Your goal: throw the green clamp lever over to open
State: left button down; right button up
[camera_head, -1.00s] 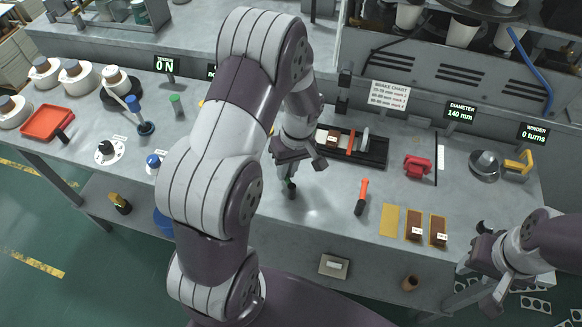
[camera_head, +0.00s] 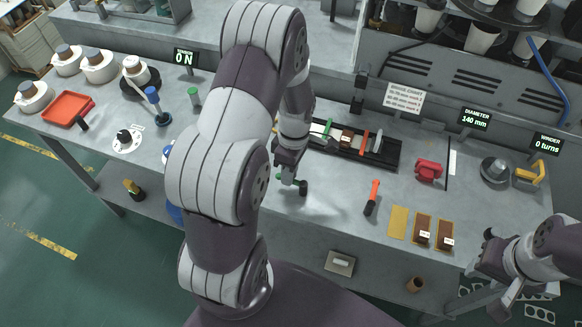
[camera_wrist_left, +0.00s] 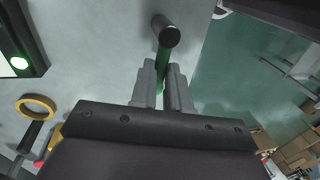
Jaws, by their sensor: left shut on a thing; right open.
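The green clamp lever shows in the left wrist view as a green shaft (camera_wrist_left: 163,62) with a dark round knob on its end, pointing up in the picture. My left gripper (camera_wrist_left: 165,80) is shut on the shaft, one finger on each side, with the knob beyond the fingertips. In the head view my left gripper (camera_head: 288,178) is low over the front middle of the bench, and the lever's dark knob (camera_head: 303,187) sticks out to its right. The lever's base is hidden by my arm and hand. My right gripper (camera_head: 490,268) is open and empty off the bench's front right.
A black tray (camera_head: 392,152) with several tools lies behind the left gripper. An orange-handled tool (camera_head: 373,197) lies to its right, and a red block (camera_head: 428,169) stands farther right. Brown samples (camera_head: 422,231) and a yellow sheet (camera_head: 399,221) lie near the front edge.

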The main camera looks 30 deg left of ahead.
pick_arm(q)
jog(key=shift+r+n, duration=0.1)
jog(key=shift+n, duration=0.4)
jog(key=c, duration=1.1)
grip_release()
jog(key=shift+s+d, duration=0.1)
jog(key=shift+s, duration=0.05)
notch_tip(320, 180, up, 12)
jog(key=w, duration=0.2)
jog(key=shift+w+a+r+p, duration=0.2)
jog(key=shift+a+r+p, duration=0.05)
jog(key=shift+a+p, duration=0.1)
